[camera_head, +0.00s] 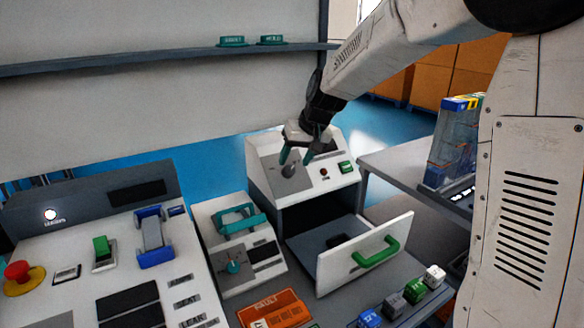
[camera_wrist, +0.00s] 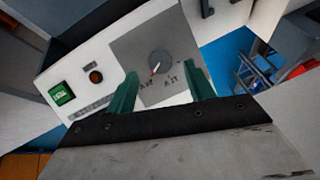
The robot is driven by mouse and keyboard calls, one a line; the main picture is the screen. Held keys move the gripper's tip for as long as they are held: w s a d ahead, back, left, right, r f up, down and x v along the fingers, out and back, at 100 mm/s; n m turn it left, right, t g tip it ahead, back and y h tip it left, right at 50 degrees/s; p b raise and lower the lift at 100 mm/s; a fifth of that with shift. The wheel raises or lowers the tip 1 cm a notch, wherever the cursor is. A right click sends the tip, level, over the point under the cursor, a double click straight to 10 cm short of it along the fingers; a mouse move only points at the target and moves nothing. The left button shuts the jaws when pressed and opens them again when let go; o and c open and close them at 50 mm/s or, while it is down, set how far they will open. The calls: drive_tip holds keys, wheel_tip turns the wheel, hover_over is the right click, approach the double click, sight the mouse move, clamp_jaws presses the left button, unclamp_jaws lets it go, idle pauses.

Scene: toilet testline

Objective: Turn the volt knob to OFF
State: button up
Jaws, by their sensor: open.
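The knob (camera_head: 289,170) is a round grey dial on a grey square plate, on the sloped top of the white box with the drawer. In the wrist view the knob (camera_wrist: 160,62) shows a pale-orange pointer line aimed down and slightly left. Dark labels (camera_wrist: 158,82) on the plate below it are too blurred to read surely. My gripper (camera_head: 296,157) is open, with green fingers pointing down at the knob. In the wrist view its fingers (camera_wrist: 163,78) stand either side of the plate's lower part, apart from the knob.
A red round button (camera_wrist: 96,76) and a green switch (camera_wrist: 62,93) sit beside the plate. Below, a drawer with a green handle (camera_head: 376,253) stands open. A box with a teal dial (camera_head: 233,267) is at left. Several small cubes (camera_head: 415,291) lie in front.

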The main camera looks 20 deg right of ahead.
sight(291, 169)
drive_tip(key=x, duration=0.4)
drive_tip(key=c, duration=1)
